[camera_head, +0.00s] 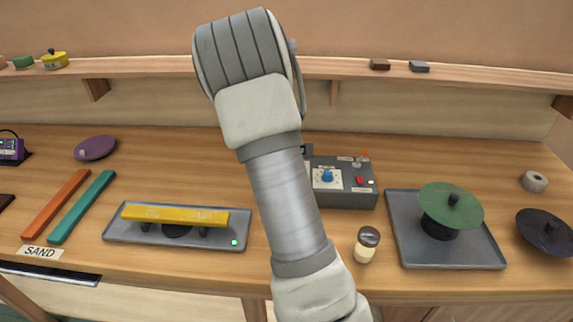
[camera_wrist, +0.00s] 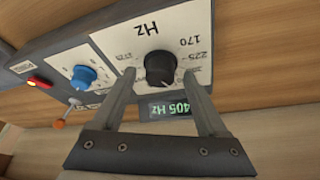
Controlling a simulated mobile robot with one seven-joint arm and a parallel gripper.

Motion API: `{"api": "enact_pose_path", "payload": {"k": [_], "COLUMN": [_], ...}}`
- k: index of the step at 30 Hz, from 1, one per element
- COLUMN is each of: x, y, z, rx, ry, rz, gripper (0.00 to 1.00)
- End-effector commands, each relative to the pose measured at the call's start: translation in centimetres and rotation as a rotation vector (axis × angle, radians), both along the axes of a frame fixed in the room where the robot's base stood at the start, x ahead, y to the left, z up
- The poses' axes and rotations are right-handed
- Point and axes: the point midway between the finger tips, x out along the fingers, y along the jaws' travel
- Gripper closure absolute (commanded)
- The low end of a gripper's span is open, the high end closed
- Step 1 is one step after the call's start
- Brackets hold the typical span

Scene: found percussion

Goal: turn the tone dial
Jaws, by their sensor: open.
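The black tone dial (camera_wrist: 160,68) sits on a white Hz scale plate (camera_wrist: 110,38) on the face of a dark grey box (camera_wrist: 40,65). A small green display (camera_wrist: 172,107) beside it reads 405 Hz. My gripper (camera_wrist: 159,77) is open in the wrist view, with one finger on each side of the dial. I cannot tell whether either finger touches it. In the head view the box (camera_head: 345,199) stands at the middle of the bench, partly behind my arm. The dial and my gripper are hidden there.
The same box carries a blue knob (camera_wrist: 83,78), a red button (camera_wrist: 40,82) and an orange-tipped lever (camera_wrist: 67,117). A shaker (camera_head: 366,246) stands in front of it. A tray (camera_head: 400,225) with a green disc (camera_head: 451,206) is to the right; a tray with a yellow bar (camera_head: 174,215) is left.

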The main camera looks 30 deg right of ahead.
Motion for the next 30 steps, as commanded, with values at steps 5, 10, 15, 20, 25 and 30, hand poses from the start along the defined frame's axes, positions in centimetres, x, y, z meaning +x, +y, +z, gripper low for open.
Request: {"api": "enact_pose_path", "payload": {"k": [5, 10, 15, 20, 25, 30], "x": [-0.2, -0.8, -1.7, -2.4, -3.0, -3.3], "y": [0.5, 1.8, 3.2, 4.4, 5.3, 5.7], "z": [1.6, 5.0, 8.9, 12.3, 14.8, 15.9], "rx": [-0.001, -0.001, 0.001, 0.0, 0.001, 0.0], "ry": [-0.004, -0.006, -0.005, -0.005, -0.003, 0.0], "rz": [0.002, 0.004, 0.004, 0.003, 0.002, 0.0], "gripper": [0.24, 0.24, 0.24, 0.24, 0.24, 0.24]}}
